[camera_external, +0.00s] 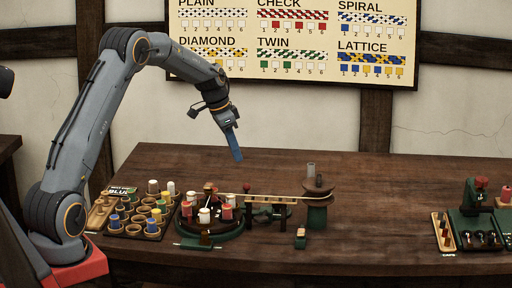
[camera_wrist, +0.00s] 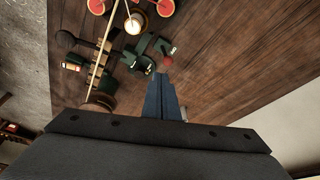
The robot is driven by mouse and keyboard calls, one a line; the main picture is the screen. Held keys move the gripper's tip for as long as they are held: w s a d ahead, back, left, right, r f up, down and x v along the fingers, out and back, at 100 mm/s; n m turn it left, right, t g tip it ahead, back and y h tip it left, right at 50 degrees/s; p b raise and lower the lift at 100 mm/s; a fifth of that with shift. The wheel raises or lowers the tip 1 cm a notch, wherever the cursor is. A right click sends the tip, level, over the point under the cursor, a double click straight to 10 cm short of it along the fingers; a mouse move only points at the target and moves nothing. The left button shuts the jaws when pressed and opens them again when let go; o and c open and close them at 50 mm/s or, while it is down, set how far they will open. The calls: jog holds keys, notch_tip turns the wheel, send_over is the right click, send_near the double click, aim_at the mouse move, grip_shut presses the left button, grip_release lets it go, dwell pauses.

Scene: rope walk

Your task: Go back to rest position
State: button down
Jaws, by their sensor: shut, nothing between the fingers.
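My gripper (camera_external: 236,149) is shut and empty. It hangs in the air above the back of the table, with its blue fingers pointing down and slightly right. In the wrist view the blue fingers (camera_wrist: 166,82) lie together in front of the dark wooden tabletop. The arm rises from the red base at the left and bends over toward the wall chart. The gripper touches nothing in the external view.
A wooden table (camera_external: 375,190) holds a tray of bobbins (camera_external: 157,232), a round green carousel (camera_external: 205,235) and a green post (camera_external: 317,212). A cord runs between carousel and post. A green stand (camera_external: 480,228) is far right. A pattern chart (camera_external: 295,70) hangs behind.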

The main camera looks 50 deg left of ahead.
jog(key=s+d+n+g, duration=0.1)
jog(key=s+d, duration=0.8)
jog(key=d, duration=0.3)
jog(key=s+d+f+n, duration=0.1)
jog(key=s+d, duration=0.3)
jog(key=s, duration=0.5)
jog(key=s+d+f+n+g, duration=0.1)
jog(key=s+d+f, duration=0.1)
jog(key=s+d, duration=0.3)
jog(key=s+d+f+n+y, duration=0.1)
jog(key=s+d, duration=0.4)
jog(key=s, duration=0.8)
jog(key=shift+s+f+g, duration=0.3)
jog(key=shift+s+f, duration=0.1)
jog(key=shift+f, duration=0.45)
jog(key=c, duration=2.5)
grip_release()
